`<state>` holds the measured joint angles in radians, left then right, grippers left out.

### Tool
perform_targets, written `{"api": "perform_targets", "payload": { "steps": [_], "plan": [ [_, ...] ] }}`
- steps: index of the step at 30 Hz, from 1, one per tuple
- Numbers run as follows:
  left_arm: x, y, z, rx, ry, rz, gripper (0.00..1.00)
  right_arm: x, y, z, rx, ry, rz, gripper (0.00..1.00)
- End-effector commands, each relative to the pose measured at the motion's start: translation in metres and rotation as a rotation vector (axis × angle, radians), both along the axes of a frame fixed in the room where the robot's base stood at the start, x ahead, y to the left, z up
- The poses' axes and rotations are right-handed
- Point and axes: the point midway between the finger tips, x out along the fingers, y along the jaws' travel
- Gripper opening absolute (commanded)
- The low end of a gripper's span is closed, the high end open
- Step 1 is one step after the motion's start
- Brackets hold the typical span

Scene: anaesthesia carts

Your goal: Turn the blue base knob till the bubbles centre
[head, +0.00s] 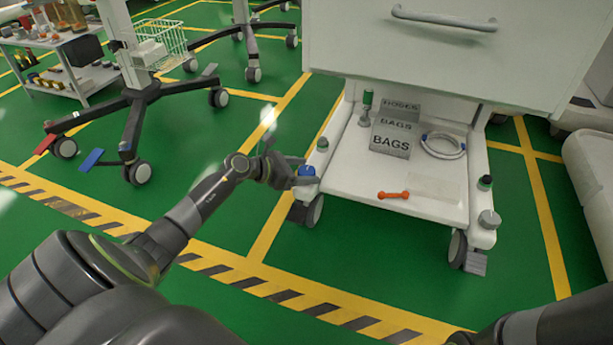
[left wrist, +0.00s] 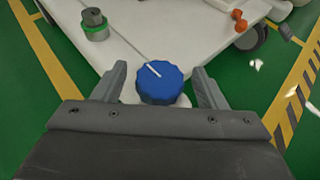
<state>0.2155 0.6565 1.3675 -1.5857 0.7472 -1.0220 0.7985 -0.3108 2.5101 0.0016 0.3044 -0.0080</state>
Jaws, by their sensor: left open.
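The blue base knob (head: 307,172) sits on the front left corner of the white cart's base (head: 350,178). In the left wrist view the knob (left wrist: 159,82) is ribbed, with a white line on its top. My left gripper (head: 296,172) is at the knob in the head view. In the left wrist view its open fingers (left wrist: 160,88) stand on either side of the knob, with small gaps visible. No bubbles can be made out in either view. Part of my right arm shows at the lower right of the head view, but its gripper does not.
A grey box marked BAGS (head: 391,142), a coiled hose (head: 443,145) and an orange piece (head: 393,195) lie on the base shelf. A grey knob (head: 489,219) is at the front right corner. The drawer unit (head: 440,60) overhangs the shelf.

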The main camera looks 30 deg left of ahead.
Motion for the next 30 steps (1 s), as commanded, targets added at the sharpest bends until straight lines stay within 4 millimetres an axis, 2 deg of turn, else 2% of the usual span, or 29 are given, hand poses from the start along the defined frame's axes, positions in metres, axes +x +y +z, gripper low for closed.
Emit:
{"api": "perform_targets", "payload": {
  "steps": [4,13,23,30],
  "plan": [
    [0.0077,-0.0049,-0.0044,0.000,0.000,0.000,0.66,0.0004,0.0002,-0.0047,0.001,0.003,0.003,0.00],
    [0.0086,-0.0055,-0.0040,0.001,0.001,0.000,0.66,-0.0005,0.0000,-0.0032,0.009,0.000,0.013,0.00],
    [0.0084,-0.0054,-0.0040,0.001,0.001,0.000,0.22,-0.0005,0.0000,-0.0031,0.010,0.000,0.015,0.00],
    [0.0085,-0.0053,-0.0029,0.000,0.001,0.008,0.21,-0.0008,0.0000,0.0006,0.008,-0.002,0.013,0.00]
  ]
}}
